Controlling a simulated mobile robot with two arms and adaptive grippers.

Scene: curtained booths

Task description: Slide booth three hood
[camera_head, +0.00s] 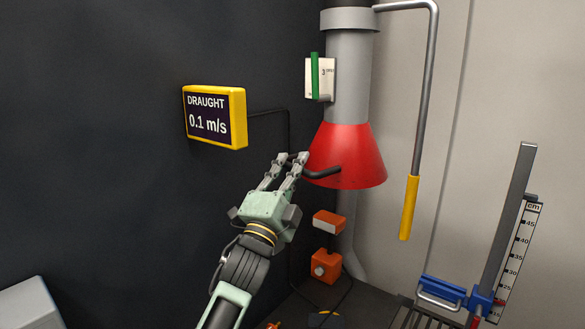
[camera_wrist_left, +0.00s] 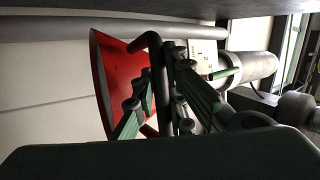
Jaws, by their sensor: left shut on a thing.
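The red cone-shaped hood (camera_head: 347,155) hangs at the bottom of a grey vertical duct (camera_head: 349,88) in the head view. A dark bent handle (camera_head: 325,173) sticks out from its left side. My left gripper (camera_head: 291,157) reaches up from below and is shut on this handle at the hood's left. In the left wrist view the handle (camera_wrist_left: 158,75) runs between the fingers, with the red hood (camera_wrist_left: 112,75) behind it. The fingers hide part of the handle. My right gripper is in neither view.
A yellow-framed display (camera_head: 215,117) reads DRAUGHT 0.1 m/s. A white plate with a green lever (camera_head: 315,76) sits beside the duct. A pipe with a yellow grip (camera_head: 409,207) hangs at right. A blue carriage (camera_head: 443,292) stands by a cm scale (camera_head: 514,265). Orange boxes (camera_head: 326,266) are below.

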